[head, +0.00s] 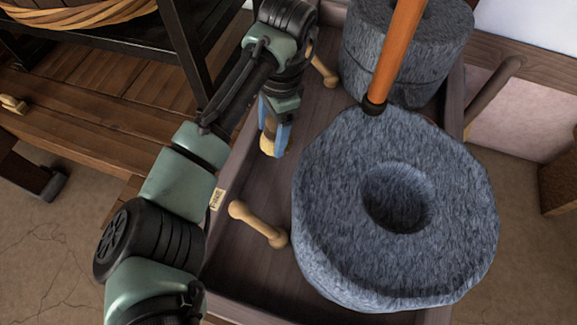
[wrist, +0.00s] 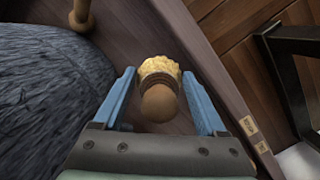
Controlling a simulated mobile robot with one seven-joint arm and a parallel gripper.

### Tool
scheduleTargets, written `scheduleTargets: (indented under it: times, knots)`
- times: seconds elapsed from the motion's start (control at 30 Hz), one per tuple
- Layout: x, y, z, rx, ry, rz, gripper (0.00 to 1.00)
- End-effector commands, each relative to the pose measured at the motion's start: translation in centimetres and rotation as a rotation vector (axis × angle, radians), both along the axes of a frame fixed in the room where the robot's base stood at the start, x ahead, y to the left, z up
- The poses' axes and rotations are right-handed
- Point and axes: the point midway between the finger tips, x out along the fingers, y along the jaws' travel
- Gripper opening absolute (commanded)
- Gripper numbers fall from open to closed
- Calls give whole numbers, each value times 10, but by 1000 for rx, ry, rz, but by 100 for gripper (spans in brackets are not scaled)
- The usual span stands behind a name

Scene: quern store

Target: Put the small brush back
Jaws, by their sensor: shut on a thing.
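The small brush (wrist: 159,100), with a rounded wooden handle and pale yellow bristles, is between the blue fingers of my gripper (wrist: 160,74) in the wrist view. My gripper is shut on it, handle end toward the wrist camera and bristles pointing away. In the head view my gripper (head: 277,132) and the brush (head: 268,143) are over the left part of a dark wooden tray (head: 237,268), left of a big grey stone. Whether the bristles touch the tray floor I cannot tell.
The round quern stone (head: 335,225) has a central hollow; an orange-brown pole (head: 398,45) rises by its far edge. Another stone (head: 360,70) stands behind. Two wooden pegs (head: 258,224) (head: 323,72) lie on the tray floor. A small label (head: 217,198) marks the left rim.

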Motion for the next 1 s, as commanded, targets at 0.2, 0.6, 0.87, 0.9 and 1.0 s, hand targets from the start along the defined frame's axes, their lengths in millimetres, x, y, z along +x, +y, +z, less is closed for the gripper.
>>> scheduleTargets:
  times: [0.2, 0.6, 0.87, 0.9, 1.0]
  knots:
    - [-1, 2, -31, 2, 1, -5, 22]
    - [-1, 2, -86, 2, 1, -3, 22]
    - [0, 1, -100, 1, -1, -3, 22]
    - [0, 1, -100, 1, -1, -3, 22]
    - [0, 1, -100, 1, -1, -3, 22]
